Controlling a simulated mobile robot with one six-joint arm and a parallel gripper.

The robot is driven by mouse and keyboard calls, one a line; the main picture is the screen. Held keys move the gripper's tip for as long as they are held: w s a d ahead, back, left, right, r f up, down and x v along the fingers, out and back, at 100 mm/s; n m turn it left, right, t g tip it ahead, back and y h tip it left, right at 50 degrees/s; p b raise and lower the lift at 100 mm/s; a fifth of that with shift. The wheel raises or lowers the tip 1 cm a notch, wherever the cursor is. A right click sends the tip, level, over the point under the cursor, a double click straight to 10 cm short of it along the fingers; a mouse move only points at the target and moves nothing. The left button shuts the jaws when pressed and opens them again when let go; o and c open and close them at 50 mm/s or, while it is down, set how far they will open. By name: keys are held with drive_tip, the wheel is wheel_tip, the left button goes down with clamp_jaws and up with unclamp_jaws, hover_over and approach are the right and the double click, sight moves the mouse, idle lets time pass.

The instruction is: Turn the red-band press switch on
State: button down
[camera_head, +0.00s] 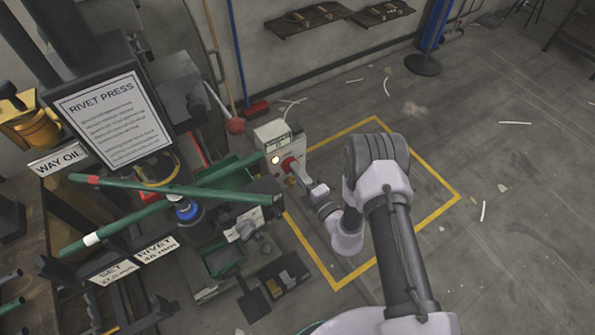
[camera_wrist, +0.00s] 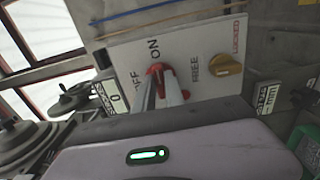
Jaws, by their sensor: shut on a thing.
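A pale control box (camera_head: 278,143) stands beside the press in the head view. It carries a red rotary switch (camera_head: 290,164). In the wrist view the red switch (camera_wrist: 158,70) sits on a white panel (camera_wrist: 125,52) between the words OFF and ON. My gripper (camera_head: 296,172) is at the switch, and the wrist view shows its fingers (camera_wrist: 161,84) shut on it. The fingers hide part of the switch, so I cannot tell its exact angle. A green lever with a red band (camera_head: 93,180) crosses another green lever with a white band (camera_head: 91,240).
A yellow knob (camera_wrist: 227,65) sits right of the switch, near the word FREE. A RIVET PRESS sign (camera_head: 112,120) stands at left. The floor inside the yellow outline (camera_head: 437,178) is clear around my arm.

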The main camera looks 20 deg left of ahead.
drive_tip(key=shift+s, duration=0.1)
idle(0.3)
drive_tip(key=c, duration=1.4)
unclamp_jaws()
drive_tip(key=p+v, duration=0.5)
drive_tip(key=v, duration=1.2)
drive_tip(key=shift+d, duration=0.25)
